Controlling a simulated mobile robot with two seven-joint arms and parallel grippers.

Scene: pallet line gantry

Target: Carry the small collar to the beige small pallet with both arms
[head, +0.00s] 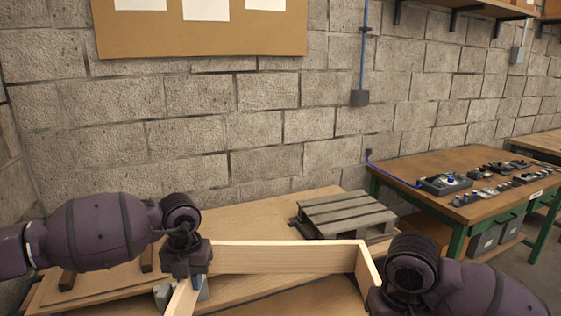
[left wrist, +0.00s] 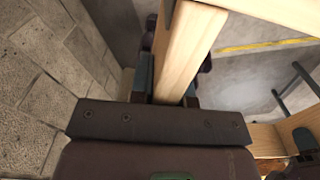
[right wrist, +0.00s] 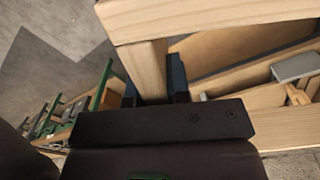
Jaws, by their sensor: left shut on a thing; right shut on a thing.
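The small collar (head: 285,257) is a pale wooden frame of upright boards in the lower middle of the head view; its near part is out of frame. My left gripper (head: 190,284) is shut on its left board, also seen in the left wrist view (left wrist: 185,60). My right gripper (right wrist: 155,88) is shut on its right board (head: 367,268); in the head view my right arm hides the fingers. The collar appears raised above a pale wooden surface. A small slatted pallet (head: 345,211), grey-brown rather than clearly beige, lies behind the collar to the right.
The pale wooden surface (head: 255,222) stretches behind and below the collar, close to a block wall (head: 250,130). A workbench (head: 470,180) with green legs and several small parts stands at the right. A grey block (right wrist: 294,66) shows in the right wrist view.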

